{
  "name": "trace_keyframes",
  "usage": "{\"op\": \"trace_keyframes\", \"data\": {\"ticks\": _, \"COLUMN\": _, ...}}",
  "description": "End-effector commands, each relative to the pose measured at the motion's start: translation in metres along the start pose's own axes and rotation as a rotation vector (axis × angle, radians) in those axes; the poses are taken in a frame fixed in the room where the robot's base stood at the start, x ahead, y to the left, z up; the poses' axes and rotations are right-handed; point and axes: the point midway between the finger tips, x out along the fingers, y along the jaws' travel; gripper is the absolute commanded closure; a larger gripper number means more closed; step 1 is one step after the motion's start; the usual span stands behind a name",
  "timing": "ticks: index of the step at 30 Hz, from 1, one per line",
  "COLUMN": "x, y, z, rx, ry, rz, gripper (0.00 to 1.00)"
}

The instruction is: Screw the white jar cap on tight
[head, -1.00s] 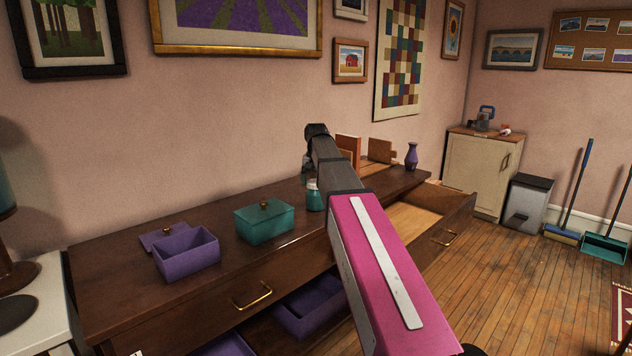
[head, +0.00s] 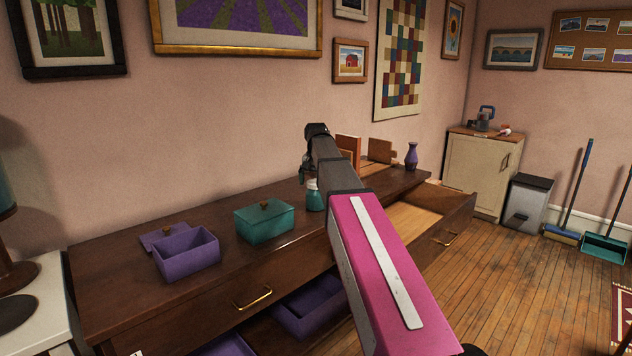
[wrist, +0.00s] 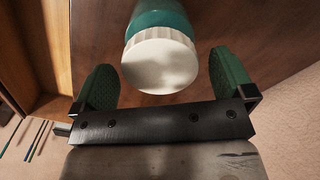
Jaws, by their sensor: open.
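The teal jar (head: 315,201) stands on the brown dresser top, partly hidden behind my arm in the head view. In the wrist view its white cap (wrist: 160,64) sits on the teal jar body (wrist: 158,18), seen from above. My gripper (wrist: 168,80) is open, with one green finger on each side of the cap and gaps between fingers and cap. In the head view my gripper (head: 304,172) is small and dark beside the arm's end, above the jar. I cannot tell how tightly the cap sits.
A teal lidded box (head: 264,224) and an open purple box (head: 188,256) stand left of the jar on the dresser (head: 110,285). A purple vase (head: 411,156) stands at the right end. An open drawer (head: 415,219) juts out at the right.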

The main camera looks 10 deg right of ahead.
Motion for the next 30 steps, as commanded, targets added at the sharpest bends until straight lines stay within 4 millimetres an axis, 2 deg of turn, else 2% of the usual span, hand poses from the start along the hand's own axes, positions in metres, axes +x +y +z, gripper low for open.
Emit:
{"op": "trace_keyframes", "data": {"ticks": 5, "x": -0.019, "y": 0.000, "z": -0.001, "rx": 0.000, "ry": 0.002, "rz": -0.001, "gripper": 0.00}}
{"op": "trace_keyframes", "data": {"ticks": 18, "x": -0.092, "y": 0.000, "z": -0.001, "rx": 0.000, "ry": 0.002, "rz": -0.001, "gripper": 0.00}}
{"op": "trace_keyframes", "data": {"ticks": 24, "x": -0.105, "y": 0.000, "z": 0.000, "rx": 0.000, "ry": 0.000, "rz": 0.000, "gripper": 0.00}}
{"op": "trace_keyframes", "data": {"ticks": 30, "x": -0.106, "y": 0.000, "z": 0.000, "rx": 0.000, "ry": 0.000, "rz": 0.000, "gripper": 0.00}}
